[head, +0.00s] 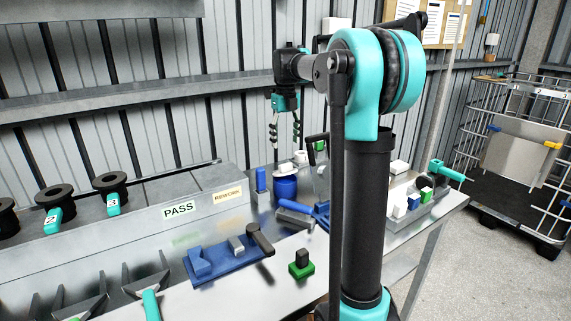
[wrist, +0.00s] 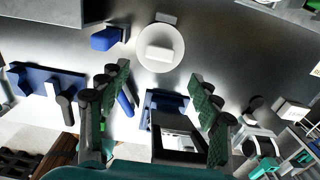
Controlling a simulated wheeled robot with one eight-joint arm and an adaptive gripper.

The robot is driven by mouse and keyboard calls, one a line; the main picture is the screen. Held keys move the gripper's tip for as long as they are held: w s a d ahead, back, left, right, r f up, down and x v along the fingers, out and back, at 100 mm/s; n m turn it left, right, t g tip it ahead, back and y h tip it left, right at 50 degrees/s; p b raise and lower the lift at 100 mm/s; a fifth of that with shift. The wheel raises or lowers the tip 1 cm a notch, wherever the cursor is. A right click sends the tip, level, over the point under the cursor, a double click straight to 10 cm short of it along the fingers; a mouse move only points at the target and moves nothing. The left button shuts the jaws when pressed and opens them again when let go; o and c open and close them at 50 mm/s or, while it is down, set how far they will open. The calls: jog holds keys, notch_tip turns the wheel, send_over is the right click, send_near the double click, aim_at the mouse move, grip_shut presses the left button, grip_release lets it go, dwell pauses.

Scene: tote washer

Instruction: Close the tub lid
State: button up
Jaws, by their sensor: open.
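My gripper (head: 284,138) points down above the bench, its two fingers apart with nothing between them. In the wrist view the green-padded fingers of my gripper (wrist: 162,95) stand wide apart. A round blue tub (head: 286,188) with a white block on top stands beyond it; from above it shows as a pale disc (wrist: 160,62). A blue part (wrist: 165,100) lies below the finger gap, with a dark-framed panel (wrist: 178,138) beside it. Which of these is the lid, and how it is hinged, I cannot tell. My arm hides part of this area in the head view.
A blue clamp-like fixture (head: 222,260) with a black handle lies on the bench, and a green-based block (head: 301,265) is near it. A grey tray (head: 415,210) of small blocks is at right. The PASS and REWORK chutes (head: 180,209) are at left.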

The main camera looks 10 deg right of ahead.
aim_at(286, 164)
notch_tip(286, 164, down, 10)
jog(key=shift+r, duration=0.25)
grip_shut()
dwell(0.5)
